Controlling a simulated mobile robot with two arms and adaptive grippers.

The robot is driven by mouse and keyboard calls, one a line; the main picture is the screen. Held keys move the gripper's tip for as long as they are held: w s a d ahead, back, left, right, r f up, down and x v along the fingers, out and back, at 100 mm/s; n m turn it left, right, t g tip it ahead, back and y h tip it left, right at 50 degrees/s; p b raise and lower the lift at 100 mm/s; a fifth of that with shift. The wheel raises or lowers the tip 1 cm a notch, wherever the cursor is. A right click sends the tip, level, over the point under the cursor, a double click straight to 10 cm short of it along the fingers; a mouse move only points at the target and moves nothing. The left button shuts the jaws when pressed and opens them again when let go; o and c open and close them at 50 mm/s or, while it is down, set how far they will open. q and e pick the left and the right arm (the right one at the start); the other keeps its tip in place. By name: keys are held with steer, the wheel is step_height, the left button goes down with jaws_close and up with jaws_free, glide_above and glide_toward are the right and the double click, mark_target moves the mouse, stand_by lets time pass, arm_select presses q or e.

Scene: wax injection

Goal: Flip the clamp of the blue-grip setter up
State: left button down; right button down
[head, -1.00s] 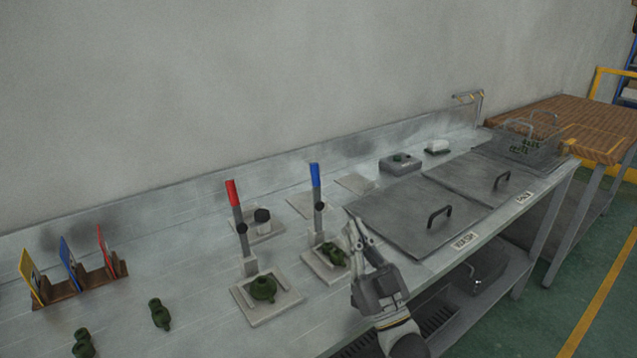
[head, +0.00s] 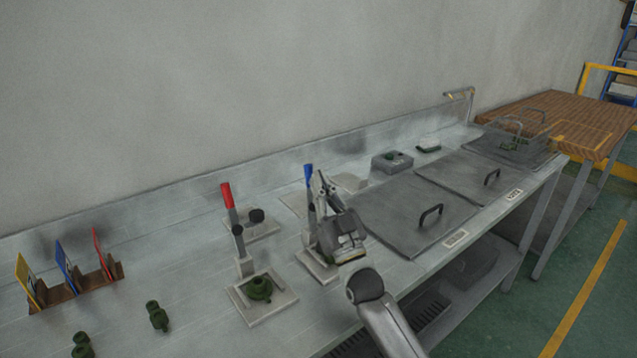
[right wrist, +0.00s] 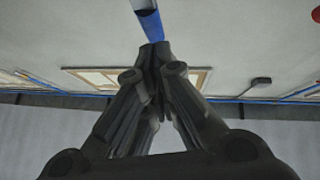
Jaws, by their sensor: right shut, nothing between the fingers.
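The blue-grip setter has a lever with a blue grip (head: 309,174) standing upright over a pale base plate (head: 312,267). My right gripper (head: 321,178) is shut with nothing between its fingers. Its tips are beside the blue grip at the right, and its body hides much of the setter, including the part on the plate. In the right wrist view the blue grip (right wrist: 149,24) is just beyond the shut fingertips (right wrist: 155,52). I cannot tell whether they touch. My left gripper is not in view.
A red-grip setter (head: 227,196) stands to the left, with a green part (head: 259,288) on its base. Flat lids with handles (head: 430,214) lie to the right. A card rack (head: 70,288) and loose green parts (head: 157,315) are at the left. The bench between is clear.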

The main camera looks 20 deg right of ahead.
mark_target(308, 170)
steer(key=shift+w+f, duration=0.1)
steer(key=shift+w, duration=0.3)
steer(key=p, duration=0.1)
steer(key=w+r+g+p, duration=0.1)
steer(key=p, duration=0.1)
steer(key=shift+w+a, duration=0.15)
steer(key=shift+a, duration=0.15)
steer(key=shift+w+a+f+g+p, duration=0.1)
steer(key=shift+w+a+g+p, duration=0.05)
steer(key=shift+w+g+p, duration=0.3)
steer(key=shift+f, duration=0.15)
